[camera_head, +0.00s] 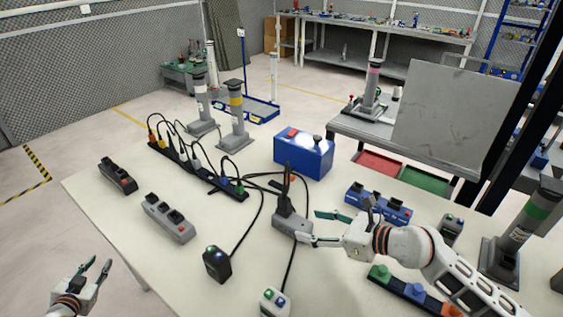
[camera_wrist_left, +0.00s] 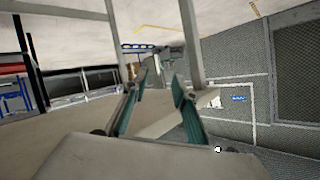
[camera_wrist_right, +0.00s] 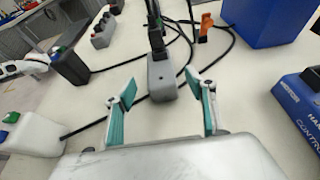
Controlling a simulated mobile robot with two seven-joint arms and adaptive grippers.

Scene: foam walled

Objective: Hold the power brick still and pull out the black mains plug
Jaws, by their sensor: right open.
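The grey power brick (camera_head: 290,222) sits on the white table right of centre, and also shows in the right wrist view (camera_wrist_right: 162,80). A black plug (camera_head: 286,182) stands upright in its far end; it also shows in the right wrist view (camera_wrist_right: 157,42). My right gripper (camera_head: 314,227) is open beside the brick's right side. In the right wrist view its fingers (camera_wrist_right: 163,110) are spread with the brick ahead between them; contact cannot be told. My left gripper (camera_head: 96,266) is open and empty, beyond the table's near left edge, far from the brick; its fingers (camera_wrist_left: 155,108) are apart.
A long black power strip (camera_head: 195,168) with several plugs lies behind left. A blue box (camera_head: 303,155) stands behind the brick. A black box (camera_head: 217,263) and a white box (camera_head: 274,300) with cables stand in front. A blue switch block (camera_head: 378,205) lies right.

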